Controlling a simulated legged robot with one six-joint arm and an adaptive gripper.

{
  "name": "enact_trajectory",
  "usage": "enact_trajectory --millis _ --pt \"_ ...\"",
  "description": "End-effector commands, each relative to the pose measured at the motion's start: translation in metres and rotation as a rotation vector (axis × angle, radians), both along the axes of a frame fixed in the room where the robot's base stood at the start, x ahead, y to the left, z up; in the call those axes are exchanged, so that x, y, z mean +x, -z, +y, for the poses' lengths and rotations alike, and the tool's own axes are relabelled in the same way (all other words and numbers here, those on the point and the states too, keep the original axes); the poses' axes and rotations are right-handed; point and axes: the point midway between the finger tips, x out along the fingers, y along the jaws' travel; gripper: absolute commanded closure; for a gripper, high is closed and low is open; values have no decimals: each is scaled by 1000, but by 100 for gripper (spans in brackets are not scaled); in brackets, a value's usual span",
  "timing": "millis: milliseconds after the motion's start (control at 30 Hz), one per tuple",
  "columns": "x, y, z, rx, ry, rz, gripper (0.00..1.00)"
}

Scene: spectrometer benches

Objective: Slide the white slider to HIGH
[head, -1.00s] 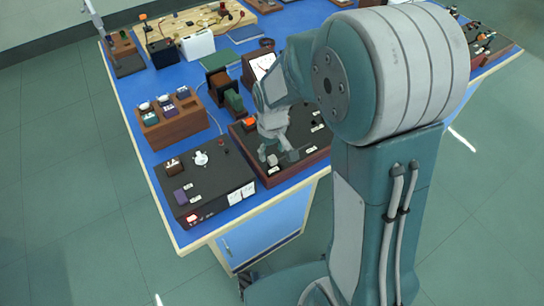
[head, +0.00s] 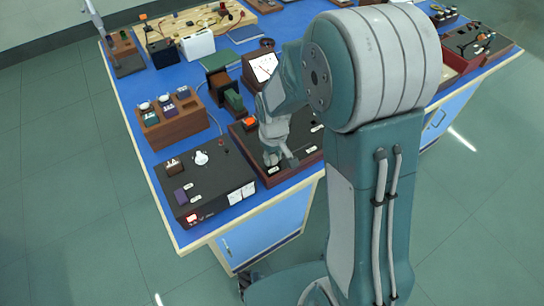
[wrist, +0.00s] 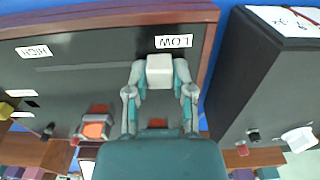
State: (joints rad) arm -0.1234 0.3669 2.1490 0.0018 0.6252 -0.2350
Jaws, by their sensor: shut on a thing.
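The white slider (wrist: 160,71) is a pale block on a dark panel (wrist: 95,80), at the end of its slot beside the LOW label (wrist: 173,41). The HIGH label (wrist: 34,51) lies at the far left of the wrist view, and the thin slot (wrist: 90,67) runs from the slider toward that side. My gripper (wrist: 160,84) is shut on the slider, one finger on each side. In the head view my gripper (head: 280,161) is low over the front of the brown-edged box, and it hides most of the slider.
An orange button (wrist: 96,127) is on the same panel, left of my gripper. A black box (head: 205,182) with a white knob stands close beside the panel. A wooden block with switches (head: 170,124) and a meter (head: 262,68) stand further back on the blue bench.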

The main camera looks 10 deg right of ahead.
Motion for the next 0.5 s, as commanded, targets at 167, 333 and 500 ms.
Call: enact_trajectory --millis 167,333,500 --pt "12 1 -34 -1 8 2 100" --pt "27 1 -75 0 8 0 100" --pt "38 1 -104 0 5 1 100"
